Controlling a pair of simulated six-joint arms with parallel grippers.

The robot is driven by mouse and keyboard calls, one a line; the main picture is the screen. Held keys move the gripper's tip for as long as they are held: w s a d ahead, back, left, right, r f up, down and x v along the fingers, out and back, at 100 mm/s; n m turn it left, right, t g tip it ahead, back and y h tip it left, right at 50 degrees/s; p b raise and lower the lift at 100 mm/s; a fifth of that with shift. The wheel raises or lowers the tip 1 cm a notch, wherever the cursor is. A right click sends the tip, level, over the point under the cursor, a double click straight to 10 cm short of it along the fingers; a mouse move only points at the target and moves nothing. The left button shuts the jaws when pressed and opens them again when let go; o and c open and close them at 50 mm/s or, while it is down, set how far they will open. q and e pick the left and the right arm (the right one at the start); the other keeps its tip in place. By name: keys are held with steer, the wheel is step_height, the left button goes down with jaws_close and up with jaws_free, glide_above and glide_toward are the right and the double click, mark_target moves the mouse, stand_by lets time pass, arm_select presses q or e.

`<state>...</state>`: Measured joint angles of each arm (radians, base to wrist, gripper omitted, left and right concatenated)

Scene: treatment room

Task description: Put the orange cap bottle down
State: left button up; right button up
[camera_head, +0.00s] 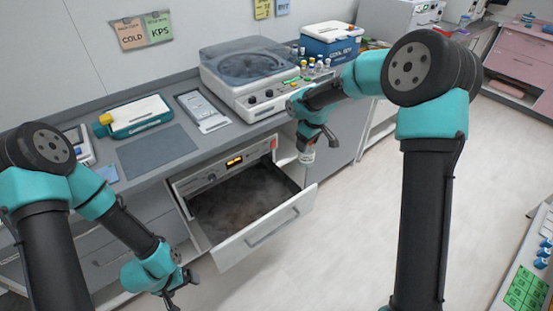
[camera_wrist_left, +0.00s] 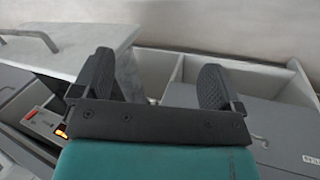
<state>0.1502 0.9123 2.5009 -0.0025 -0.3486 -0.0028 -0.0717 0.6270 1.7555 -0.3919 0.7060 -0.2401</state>
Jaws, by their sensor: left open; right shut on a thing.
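My right gripper (camera_head: 312,138) points down and is shut on a small bottle (camera_head: 306,157) with a pale lower part. The jaws hide its top, so I cannot make out its cap colour. The bottle hangs in front of the counter, near the right end of an open drawer (camera_head: 268,238). My left gripper (camera_head: 180,287) is low at the bottom left, in front of the cabinets. Its two dark fingers stand apart and empty in the left wrist view (camera_wrist_left: 158,85).
The open drawer juts out below the counter, with a dark, misty inside. On the counter are a centrifuge-like machine (camera_head: 248,70), several small vials (camera_head: 311,67), a teal-and-white box (camera_head: 138,117), a grey mat (camera_head: 157,150) and a blue cooler (camera_head: 331,42).

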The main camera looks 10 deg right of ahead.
steer(key=s+d+r+m, duration=0.3)
steer(key=s+d+r, duration=0.3)
steer(key=d+r, duration=0.2)
steer(key=d, duration=0.2)
steer(key=shift+d+r, duration=0.35)
steer(key=shift+r, duration=0.05)
steer(key=shift+s, duration=0.1)
